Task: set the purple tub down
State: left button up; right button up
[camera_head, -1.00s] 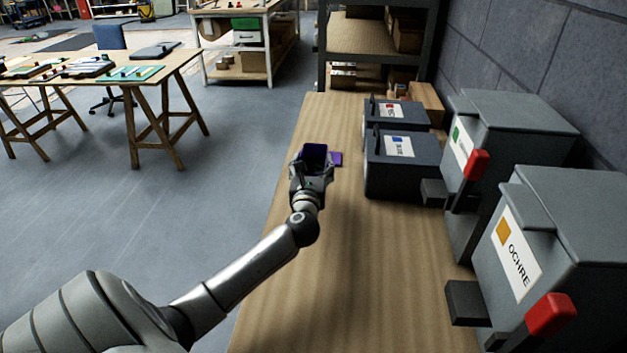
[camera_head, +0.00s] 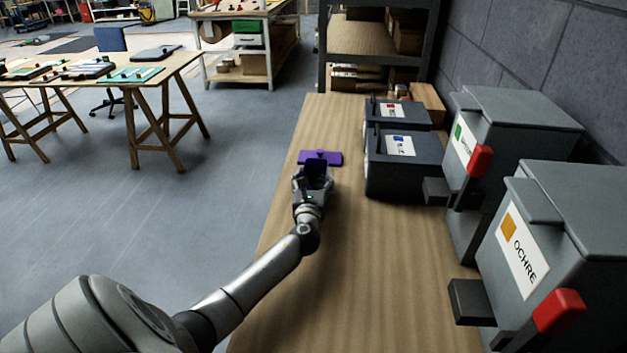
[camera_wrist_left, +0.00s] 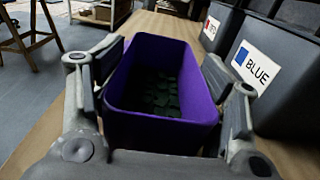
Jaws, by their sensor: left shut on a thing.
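The purple tub (camera_head: 317,168) is in my left gripper (camera_head: 314,178), over the wooden bench. In the left wrist view the tub (camera_wrist_left: 165,130) looks upright, with dark green pieces inside, and a finger of the gripper (camera_wrist_left: 160,95) lies against each side. I cannot tell whether its base touches the bench. A flat purple piece (camera_head: 320,157) lies on the bench just beyond the tub, partly hidden by it. My right gripper is not in view.
Dark boxes labelled blue (camera_head: 399,146) and red (camera_head: 391,110) stand right of the tub. Grey machines with red handles, one marked OCHRE (camera_head: 520,248), line the bench's right side. The wooden bench (camera_head: 345,270) is clear nearer to me.

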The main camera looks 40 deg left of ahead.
pick_arm(q)
jog(key=shift+f, duration=0.1)
jog(key=o, duration=1.4)
jog(key=shift+o, duration=0.2)
jog(key=shift+r, duration=0.25)
jog(key=v, duration=1.2)
jog(key=shift+s, duration=0.1)
jog(key=shift+f, duration=0.1)
